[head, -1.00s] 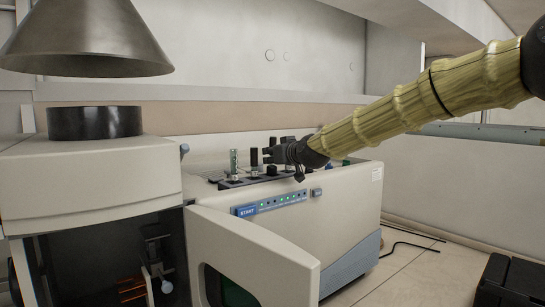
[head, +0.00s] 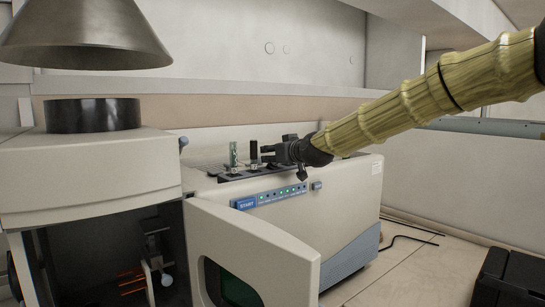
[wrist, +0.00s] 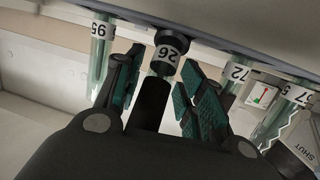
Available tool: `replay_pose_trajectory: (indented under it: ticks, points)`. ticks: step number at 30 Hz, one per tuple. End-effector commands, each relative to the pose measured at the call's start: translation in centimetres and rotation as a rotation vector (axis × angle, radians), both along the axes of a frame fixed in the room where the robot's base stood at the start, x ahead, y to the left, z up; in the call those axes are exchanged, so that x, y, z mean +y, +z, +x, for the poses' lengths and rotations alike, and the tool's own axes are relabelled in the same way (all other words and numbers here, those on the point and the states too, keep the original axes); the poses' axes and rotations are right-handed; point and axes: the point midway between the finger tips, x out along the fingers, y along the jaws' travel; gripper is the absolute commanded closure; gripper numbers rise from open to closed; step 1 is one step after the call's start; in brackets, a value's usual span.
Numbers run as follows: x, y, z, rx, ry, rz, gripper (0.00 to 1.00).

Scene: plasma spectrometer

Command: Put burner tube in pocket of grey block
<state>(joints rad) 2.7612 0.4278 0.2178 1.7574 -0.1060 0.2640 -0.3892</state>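My gripper (wrist: 160,82) is open in the wrist view, with teal-padded fingers on either side of a dark tube labelled 26 (wrist: 170,50). I cannot see firm contact. Clear tubes labelled 95 (wrist: 98,45) and 72 (wrist: 234,80) stand on either side of it. Which one is the burner tube I cannot tell. In the head view my gripper (head: 270,153) is over a dark rack (head: 230,178) on the instrument's top. A greenish tube (head: 233,153) and a black-topped tube (head: 254,152) stand in the rack. I cannot pick out the grey block's pocket.
The beige instrument (head: 340,195) has a START panel (head: 265,199) on its front. An open door (head: 250,255) stands out in front of a dark chamber (head: 125,255). A metal cone hood (head: 85,35) hangs at upper left. A black case (head: 510,280) lies at lower right.

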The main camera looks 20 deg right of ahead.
Motion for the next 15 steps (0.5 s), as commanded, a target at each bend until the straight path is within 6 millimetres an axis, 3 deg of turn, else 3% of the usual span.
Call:
replay_pose_trajectory:
  ticks: [15]
  points:
    - [-1.3,1.3,-6.0,-0.003,-0.001,0.001,0.61]
